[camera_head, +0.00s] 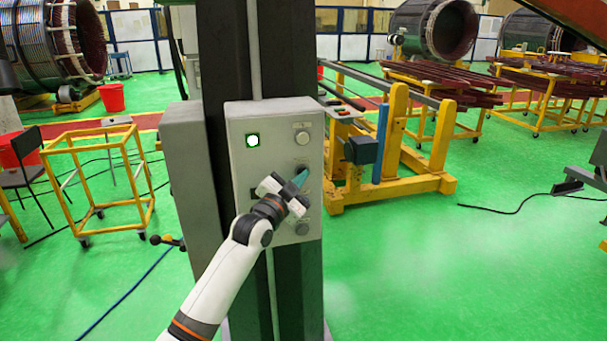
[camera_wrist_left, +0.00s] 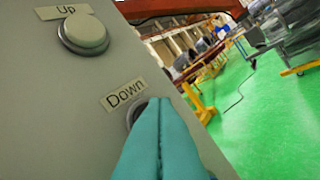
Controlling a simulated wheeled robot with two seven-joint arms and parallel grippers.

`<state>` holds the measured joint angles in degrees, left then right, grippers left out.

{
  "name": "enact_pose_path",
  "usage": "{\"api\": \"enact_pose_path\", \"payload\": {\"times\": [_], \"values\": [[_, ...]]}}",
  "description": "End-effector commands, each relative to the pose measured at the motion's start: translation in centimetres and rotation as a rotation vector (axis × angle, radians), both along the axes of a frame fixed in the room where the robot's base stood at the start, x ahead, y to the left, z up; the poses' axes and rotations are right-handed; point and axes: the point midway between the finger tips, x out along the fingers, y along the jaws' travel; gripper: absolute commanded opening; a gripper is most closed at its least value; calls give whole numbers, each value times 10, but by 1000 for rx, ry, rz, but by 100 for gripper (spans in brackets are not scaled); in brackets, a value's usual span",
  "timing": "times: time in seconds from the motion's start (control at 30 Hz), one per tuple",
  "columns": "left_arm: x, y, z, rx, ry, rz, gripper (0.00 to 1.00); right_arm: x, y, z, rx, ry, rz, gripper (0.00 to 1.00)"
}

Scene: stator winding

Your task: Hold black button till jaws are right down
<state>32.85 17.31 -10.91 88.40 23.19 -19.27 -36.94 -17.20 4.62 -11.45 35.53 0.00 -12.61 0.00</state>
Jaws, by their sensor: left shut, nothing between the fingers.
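A grey control box (camera_head: 235,170) is fixed to a dark column in the head view. My left gripper (camera_head: 301,176) is in front of its right side, with teal fingers shut and nothing between them. In the left wrist view, the fingertips (camera_wrist_left: 159,104) are at the button labelled "Down" (camera_wrist_left: 135,112) and cover most of it; only part of its dark rim shows. I cannot tell whether it is pressed in. The pale "Up" button (camera_wrist_left: 84,33) is above it, uncovered. No jaws can be made out. My right gripper is not in view.
A lit green-white lamp (camera_head: 252,140) is on the box's upper left. A yellow frame (camera_head: 390,190) stands right of the column, and a yellow trolley (camera_head: 98,185) stands left. Green floor (camera_head: 450,270) is open at the front right, with a black cable further back.

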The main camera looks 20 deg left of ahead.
Motion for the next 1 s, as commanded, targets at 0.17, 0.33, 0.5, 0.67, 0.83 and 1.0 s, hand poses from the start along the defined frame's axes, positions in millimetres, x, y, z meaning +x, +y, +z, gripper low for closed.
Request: {"api": "enact_pose_path", "payload": {"times": [0.17, 0.33, 0.5, 0.67, 0.83, 1.0], "values": [[-1, 0, 0, 0, 1, 1, 0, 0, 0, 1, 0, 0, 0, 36], [-6, -4, 1, 1, 1, 0, 0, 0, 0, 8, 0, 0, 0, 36], [-13, -8, 0, -1, 1, 0, 0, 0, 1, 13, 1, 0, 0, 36], [-13, -9, -1, 0, 0, 0, 0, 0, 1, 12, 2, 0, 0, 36], [-14, -9, 0, 0, 0, 0, 0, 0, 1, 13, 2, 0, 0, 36], [-26, -18, 2, -2, 1, -2, 0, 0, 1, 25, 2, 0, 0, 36]]}}
